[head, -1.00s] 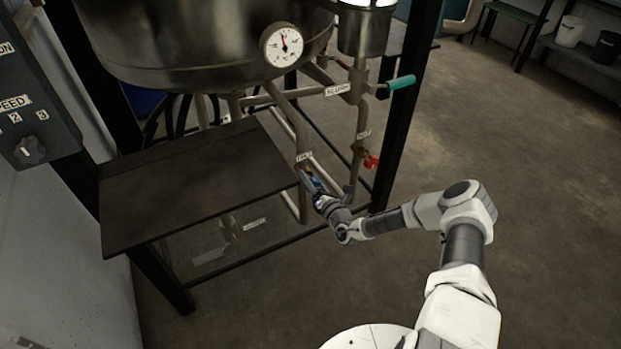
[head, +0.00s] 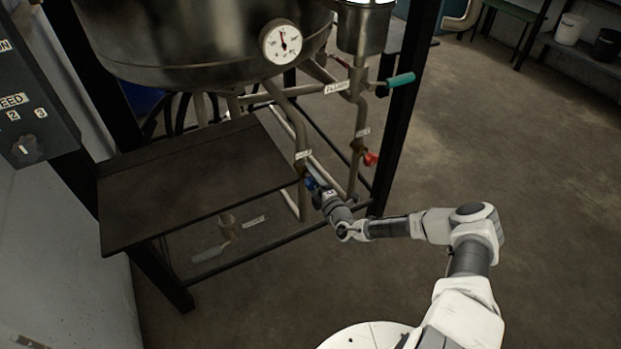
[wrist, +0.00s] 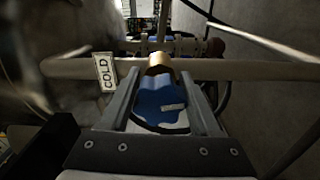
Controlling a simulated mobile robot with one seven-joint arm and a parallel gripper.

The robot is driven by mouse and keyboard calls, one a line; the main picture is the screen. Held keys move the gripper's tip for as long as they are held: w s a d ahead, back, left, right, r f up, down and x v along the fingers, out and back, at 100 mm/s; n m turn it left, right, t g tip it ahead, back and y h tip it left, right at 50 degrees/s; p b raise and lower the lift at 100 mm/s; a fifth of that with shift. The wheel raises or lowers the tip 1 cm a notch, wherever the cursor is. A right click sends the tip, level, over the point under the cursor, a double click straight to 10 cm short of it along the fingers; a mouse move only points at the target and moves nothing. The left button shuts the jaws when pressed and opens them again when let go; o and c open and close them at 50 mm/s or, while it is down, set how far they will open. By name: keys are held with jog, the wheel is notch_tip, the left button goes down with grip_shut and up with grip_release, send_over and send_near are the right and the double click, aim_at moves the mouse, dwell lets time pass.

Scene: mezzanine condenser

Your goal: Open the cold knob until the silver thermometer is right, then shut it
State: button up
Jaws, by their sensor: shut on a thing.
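The blue cold knob (wrist: 162,105) sits on a brass stem between my gripper's fingers in the wrist view, beside a tag reading COLD (wrist: 105,73). In the head view the knob (head: 311,184) shows as a small blue patch at the tip of my arm. My gripper (wrist: 165,112) is shut on the knob. The round thermometer (head: 282,43) has a silver rim and a white face on the big metal vessel.
A red knob (head: 370,159) is on the pipe just right of the cold knob. A teal lever (head: 400,80) sticks out higher up. A dark shelf (head: 190,185) lies to the left. A black frame post (head: 402,110) stands close on the right. Open floor (head: 540,210) lies further right.

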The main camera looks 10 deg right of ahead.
jog(key=shift+f+m, duration=0.1)
jog(key=shift+m, duration=0.9)
jog(key=o, duration=1.4)
jog(key=shift+c, duration=0.2)
jog(key=p+v, duration=0.3)
jog(key=v, duration=1.4)
jog(key=shift+s+p, duration=0.3)
jog(key=shift+p, duration=0.05)
